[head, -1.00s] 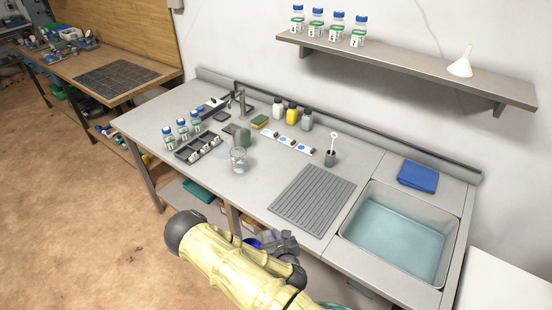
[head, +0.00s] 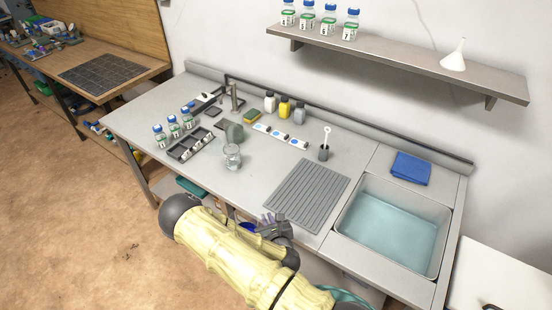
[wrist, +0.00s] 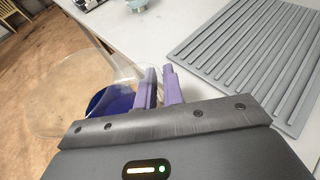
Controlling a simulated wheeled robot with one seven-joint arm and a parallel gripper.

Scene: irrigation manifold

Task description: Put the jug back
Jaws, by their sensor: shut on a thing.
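My gripper (wrist: 160,88), with purple fingers, is shut on the jug (wrist: 62,98) near its edge; the exact grip point is hard to make out. The jug is clear, with a wide round opening and something dark blue in its lower part. It hangs left of the fingers in the wrist view, over the floor beside the bench's front edge. In the head view my gripper (head: 266,224) is low at the bench front, and mostly my own arm hides the jug; only a blue patch shows.
The steel bench (head: 190,187) holds a clear glass beaker (head: 232,158), a grey ribbed drain mat (head: 306,196), a black rack (head: 190,145), bottles and a brush in a holder (head: 324,150). A water basin (head: 392,228) is at right. Bare bench lies between beaker and mat.

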